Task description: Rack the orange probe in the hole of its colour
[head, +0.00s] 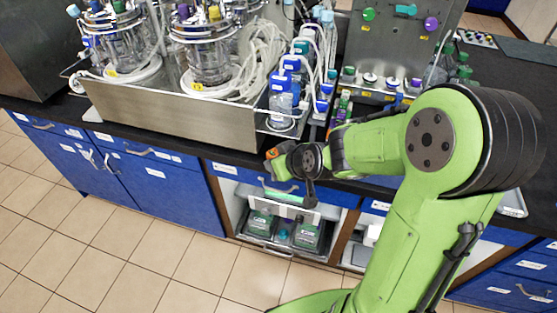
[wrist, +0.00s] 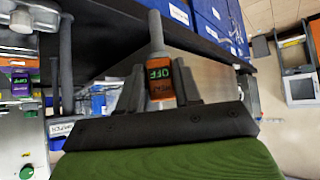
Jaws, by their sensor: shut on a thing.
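In the wrist view my gripper (wrist: 160,95) is shut on the orange probe (wrist: 160,82), which sits between its two dark fingers. The probe has an orange body with green lettering and a grey stem running away from my gripper, toward the top of the picture. I cannot pick out an orange-marked hole in either view.
A steel tray (head: 170,112) with glass bioreactors (head: 205,62) and tubing stands on the dark counter at left. Blue-capped bottles (head: 282,95) stand beside it. A steel panel (head: 400,40) with coloured knobs stands behind my arm. Blue cabinets (head: 150,180) lie below; the tiled floor is clear.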

